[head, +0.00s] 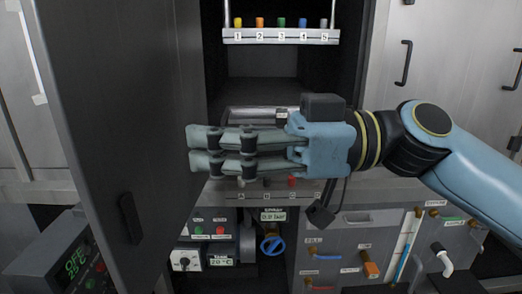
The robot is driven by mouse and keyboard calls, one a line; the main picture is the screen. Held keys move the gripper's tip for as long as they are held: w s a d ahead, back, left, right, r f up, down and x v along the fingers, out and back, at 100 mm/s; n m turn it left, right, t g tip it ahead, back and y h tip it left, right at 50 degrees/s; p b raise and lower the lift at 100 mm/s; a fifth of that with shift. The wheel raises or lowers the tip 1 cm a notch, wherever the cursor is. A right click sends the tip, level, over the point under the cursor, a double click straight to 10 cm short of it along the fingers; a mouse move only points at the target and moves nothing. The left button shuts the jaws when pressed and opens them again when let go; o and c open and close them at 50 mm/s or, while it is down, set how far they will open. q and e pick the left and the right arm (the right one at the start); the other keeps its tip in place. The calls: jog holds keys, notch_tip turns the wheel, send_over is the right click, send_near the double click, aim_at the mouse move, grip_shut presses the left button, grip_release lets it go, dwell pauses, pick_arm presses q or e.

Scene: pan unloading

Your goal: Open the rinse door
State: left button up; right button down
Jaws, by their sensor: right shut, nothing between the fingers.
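A tall dark grey door (125,110), which I take as the rinse door, stands swung open on the left. A black handle (130,218) is low on its face. To its right the cabinet's dark interior (262,62) shows. My right gripper (196,149) is shut and empty, with its fingers pointing left across the front of the opening. Its fingertips appear close to the door's right edge; I cannot tell whether they touch it. The gripper hides part of the lower opening. My left gripper is not in view.
A shelf rail (282,36) with several numbered coloured knobs is inside the opening. Below are a control panel (208,230), a blue valve wheel (271,245) and a panel with taps and hoses (385,240). A display box (75,262) is at lower left.

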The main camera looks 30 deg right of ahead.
jog(key=shift+s+p+v, duration=0.15)
jog(key=shift+p+v, duration=0.15)
jog(key=shift+v, duration=0.75)
jog(key=shift+s+p+v, duration=0.15)
jog(key=shift+p+v, duration=0.1)
jog(key=shift+v, duration=0.85)
jog(key=shift+a, duration=0.15)
